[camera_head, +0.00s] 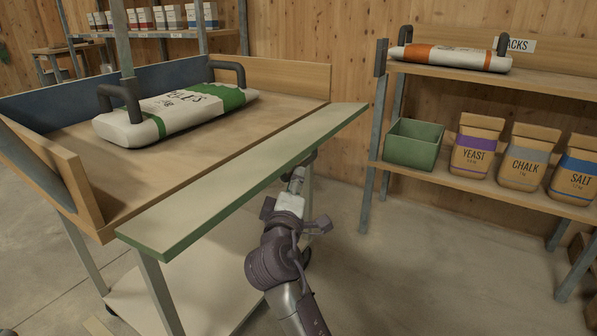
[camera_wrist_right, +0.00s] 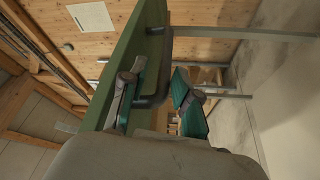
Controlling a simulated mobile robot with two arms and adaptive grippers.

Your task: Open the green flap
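The green flap (camera_head: 240,178) is a long board with a pale face and green edges along the near side of the wooden table. In the wrist view, the flap (camera_wrist_right: 128,62) runs up the middle, with a dark bar handle (camera_wrist_right: 167,60) on its side. My right gripper (camera_head: 297,182) is below the flap's outer side, near its right half. In the wrist view, my right gripper (camera_wrist_right: 157,100) is open, with its teal-padded fingers apart on either side of the handle's lower end. Contact with the handle cannot be told. My left gripper is not in view.
A white and green sack (camera_head: 175,115) with dark handles lies on the tabletop (camera_head: 75,160). The shelf (camera_head: 480,181) at right holds a green bin (camera_head: 412,144) and several paper bags. An orange-striped sack (camera_head: 450,57) lies above them. The floor between table and shelf is clear.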

